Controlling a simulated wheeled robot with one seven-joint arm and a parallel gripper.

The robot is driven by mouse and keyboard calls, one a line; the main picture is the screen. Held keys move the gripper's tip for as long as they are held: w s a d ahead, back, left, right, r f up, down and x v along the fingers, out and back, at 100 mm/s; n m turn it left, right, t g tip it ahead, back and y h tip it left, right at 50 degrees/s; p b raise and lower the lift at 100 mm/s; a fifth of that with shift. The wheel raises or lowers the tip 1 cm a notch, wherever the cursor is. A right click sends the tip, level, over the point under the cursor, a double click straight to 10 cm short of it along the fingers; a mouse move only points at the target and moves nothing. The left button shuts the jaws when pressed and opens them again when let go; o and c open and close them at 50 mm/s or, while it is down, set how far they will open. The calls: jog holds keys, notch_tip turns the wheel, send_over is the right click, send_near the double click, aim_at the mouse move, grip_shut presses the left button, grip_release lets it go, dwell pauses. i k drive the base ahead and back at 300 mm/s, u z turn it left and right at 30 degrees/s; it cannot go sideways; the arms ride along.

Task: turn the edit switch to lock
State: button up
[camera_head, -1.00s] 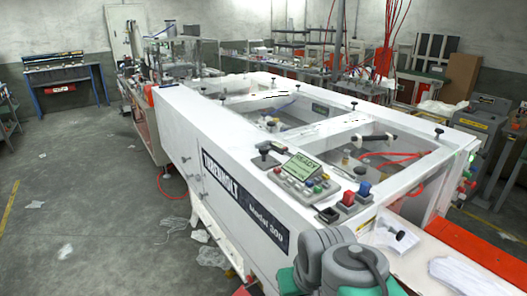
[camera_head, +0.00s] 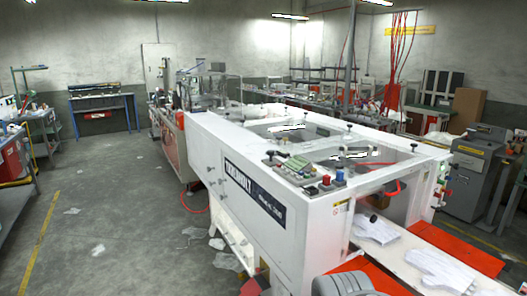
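The long white machine (camera_head: 217,147) stands in the middle of the view, with a dark name plate (camera_head: 240,182) on its side. A control panel (camera_head: 297,167) with a small display and several coloured buttons sits on its top near the front. The edit switch is too small to make out from here. Part of my grey arm shows at the bottom edge. My gripper's fingers are not in view.
White gloves (camera_head: 440,268) lie on the belt at the machine's front, beside red-orange panels (camera_head: 462,251). A grey cabinet (camera_head: 473,180) stands at the right. A blue bench (camera_head: 101,98) stands at the back left. The floor at left is open, with scattered scraps.

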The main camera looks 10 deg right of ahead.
aim_at(270, 153)
jog(key=u, duration=0.55)
jog(key=i, duration=1.55)
jog(key=z, duration=0.6)
